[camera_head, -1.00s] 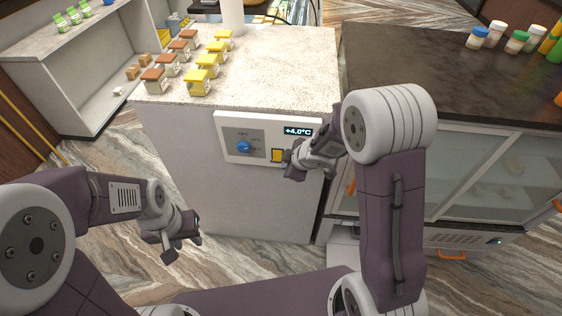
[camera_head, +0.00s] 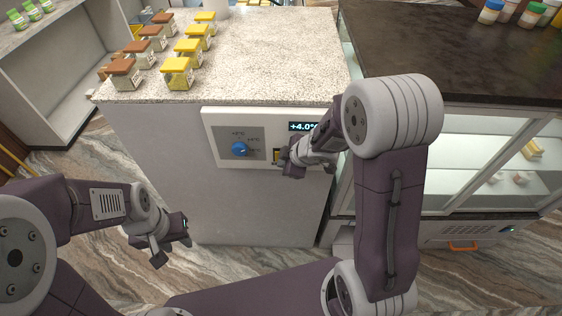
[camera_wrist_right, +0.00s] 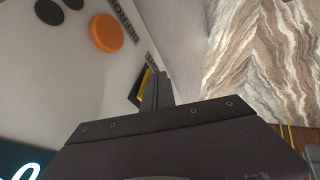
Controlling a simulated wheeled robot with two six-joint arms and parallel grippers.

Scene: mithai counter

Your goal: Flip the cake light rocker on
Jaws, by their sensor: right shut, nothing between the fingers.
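The yellow cake light rocker (camera_head: 276,156) sits in a dark frame on the white control panel (camera_head: 213,130) on the counter's front. My right gripper (camera_head: 291,165) is shut and empty at the rocker and covers much of it in the head view. In the right wrist view, the shut fingers (camera_wrist_right: 158,90) are right beside the yellow rocker (camera_wrist_right: 147,82), partly overlapping it; I cannot tell whether they touch. My left gripper (camera_head: 172,248) hangs low at the left, away from the panel; its opening is unclear.
The panel also has a blue knob (camera_head: 239,149), a +4.0° display (camera_head: 302,127) and, in the right wrist view, an orange round button (camera_wrist_right: 106,32). Several boxes (camera_head: 178,72) stand on the counter. A glass case (camera_head: 470,160) at the right is bright inside.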

